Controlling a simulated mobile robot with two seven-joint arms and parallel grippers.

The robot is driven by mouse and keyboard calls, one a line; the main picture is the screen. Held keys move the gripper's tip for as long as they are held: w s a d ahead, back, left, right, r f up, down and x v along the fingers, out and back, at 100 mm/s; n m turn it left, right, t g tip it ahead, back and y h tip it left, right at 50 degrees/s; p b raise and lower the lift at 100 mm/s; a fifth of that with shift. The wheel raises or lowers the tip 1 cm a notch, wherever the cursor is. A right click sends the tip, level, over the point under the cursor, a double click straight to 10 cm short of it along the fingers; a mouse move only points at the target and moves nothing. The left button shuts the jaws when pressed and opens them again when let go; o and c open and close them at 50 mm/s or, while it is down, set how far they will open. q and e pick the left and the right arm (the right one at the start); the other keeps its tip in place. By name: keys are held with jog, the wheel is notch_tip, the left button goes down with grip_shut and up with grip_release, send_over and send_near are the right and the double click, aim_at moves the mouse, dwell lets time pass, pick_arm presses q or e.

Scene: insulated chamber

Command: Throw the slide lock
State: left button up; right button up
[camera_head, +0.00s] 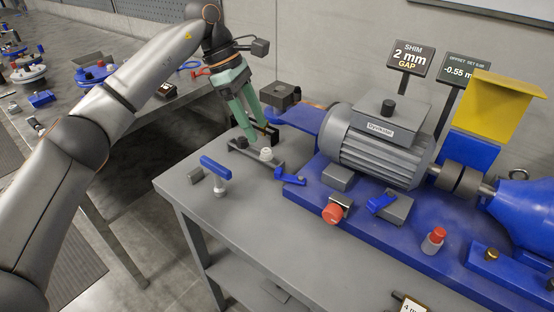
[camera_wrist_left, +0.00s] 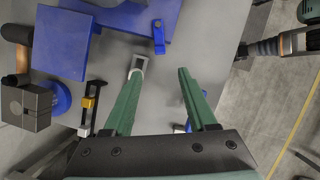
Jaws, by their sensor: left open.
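My left gripper (camera_head: 254,133) is open and empty, with its green fingers pointing down at the far left part of the grey table. It also shows in the left wrist view (camera_wrist_left: 162,72), its two fingers well apart. A small yellow-orange slider (camera_wrist_left: 88,102) sits on a dark bar to the left of the fingers; it looks like the slide lock, but I cannot be sure. In the head view the fingers partly hide that spot. A grey strip (camera_head: 240,149) with a black knob and a pale knob (camera_head: 266,154) lies just below the fingertips.
A blue T-handle (camera_head: 216,168) stands near the table's left edge. A blue lever (camera_head: 290,177) lies by the blue motor base (camera_head: 312,190). The grey motor (camera_head: 380,140) blocks the right side. A grey block with a hole (camera_head: 280,95) is behind the fingers.

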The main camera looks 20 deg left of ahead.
aim_at(277, 169)
pick_arm(q)
jog(key=x, duration=1.1)
jog(key=shift+d+r, duration=0.1)
jog(key=shift+c, duration=0.4)
grip_shut()
